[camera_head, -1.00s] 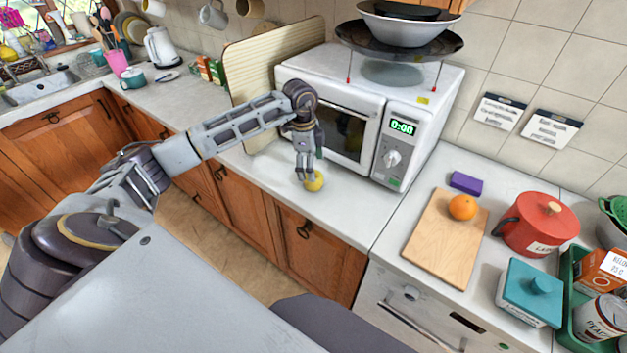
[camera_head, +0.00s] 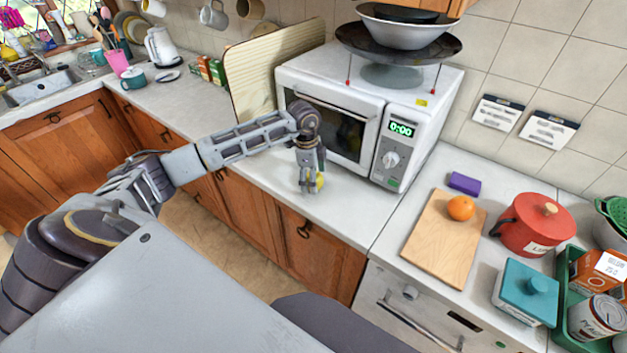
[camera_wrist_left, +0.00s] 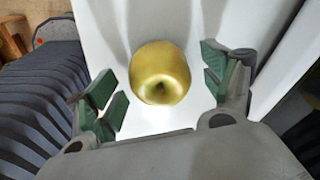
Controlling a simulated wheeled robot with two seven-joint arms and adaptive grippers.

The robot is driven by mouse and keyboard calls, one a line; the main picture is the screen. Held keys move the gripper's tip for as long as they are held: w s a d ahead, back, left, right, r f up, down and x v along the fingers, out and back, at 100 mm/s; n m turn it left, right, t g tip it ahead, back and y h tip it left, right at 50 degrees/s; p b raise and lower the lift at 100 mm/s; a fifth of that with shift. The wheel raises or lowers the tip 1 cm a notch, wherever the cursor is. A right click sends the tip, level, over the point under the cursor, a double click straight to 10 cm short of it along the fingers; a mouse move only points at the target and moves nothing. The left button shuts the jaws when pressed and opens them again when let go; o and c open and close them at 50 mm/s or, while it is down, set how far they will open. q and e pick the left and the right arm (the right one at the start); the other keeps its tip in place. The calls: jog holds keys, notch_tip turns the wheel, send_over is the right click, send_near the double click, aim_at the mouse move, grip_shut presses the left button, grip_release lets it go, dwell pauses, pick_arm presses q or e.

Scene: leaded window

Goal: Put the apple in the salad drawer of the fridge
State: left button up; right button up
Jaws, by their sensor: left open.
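The yellow-green apple (camera_head: 320,181) sits on the white worktop in front of the microwave, partly hidden behind my left gripper in the head view. My left gripper (camera_head: 311,187) points down at it, its fingers open. In the left wrist view the whole apple (camera_wrist_left: 160,72) lies ahead of and between the open fingers (camera_wrist_left: 160,90), with gaps on both sides and no finger visibly closed on it. My right gripper is not in view. No fridge or salad drawer can be made out.
The microwave (camera_head: 341,108) stands just behind the apple, with a striped board (camera_head: 262,75) leaning at its left. A wooden chopping board (camera_head: 437,245) with an orange (camera_head: 460,208) and a red pot (camera_head: 536,226) are to the right. The worktop left of the gripper is clear.

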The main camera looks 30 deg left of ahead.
pick_arm(q)
jog(key=shift+f, duration=0.15)
dwell(0.3)
jog(key=c, duration=1.3)
jog(key=shift+o, duration=0.2)
jog(key=shift+r, duration=0.2)
jog(key=shift+r+b, duration=0.7)
jog(key=shift+r, duration=4.15)
